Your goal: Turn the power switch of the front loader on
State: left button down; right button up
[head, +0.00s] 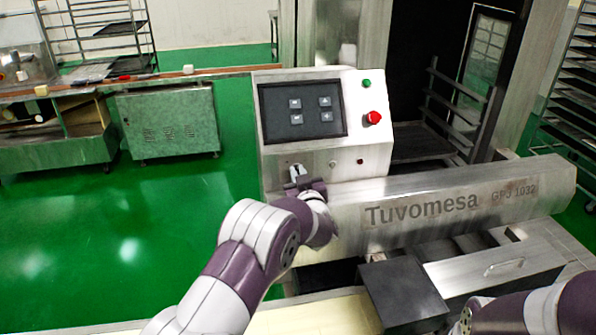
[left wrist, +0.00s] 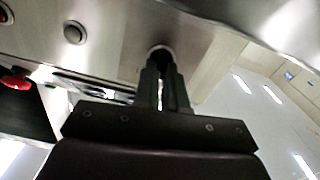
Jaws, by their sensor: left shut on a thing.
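The front loader is a steel machine marked "Tuvomesa" (head: 420,207), with a sloped control panel (head: 350,140) at its left end. My left gripper (head: 297,172) is at the lower left of that panel. Its fingers are shut on a small dark switch knob, the power switch (left wrist: 161,50), as the left wrist view shows. The fingers hide most of the knob, so I cannot tell its turned position. Part of my right arm shows at the lower right of the head view; its gripper does not show clearly.
The panel carries a dark screen (head: 302,111), a red stop button (head: 373,117), a green button (head: 366,83) and small buttons right of the switch. A black box (head: 402,290) stands in front of the machine. Green floor lies open to the left.

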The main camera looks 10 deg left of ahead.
pick_arm(q)
jog(key=m+p, duration=0.2)
jog(key=m, duration=0.3)
jog(key=shift+d+m, duration=0.15)
jog(key=shift+m, duration=0.15)
jog(key=m+p, duration=0.2)
jog(key=m, duration=0.2)
jog(key=shift+w+d+f+m, duration=0.1)
jog(key=shift+m, duration=0.3)
jog(key=c, duration=1.2)
grip_release()
jog(key=b+v, duration=0.2)
jog(key=v, duration=1)
jog(key=shift+s+d, duration=0.15)
jog(key=shift+s, duration=0.15)
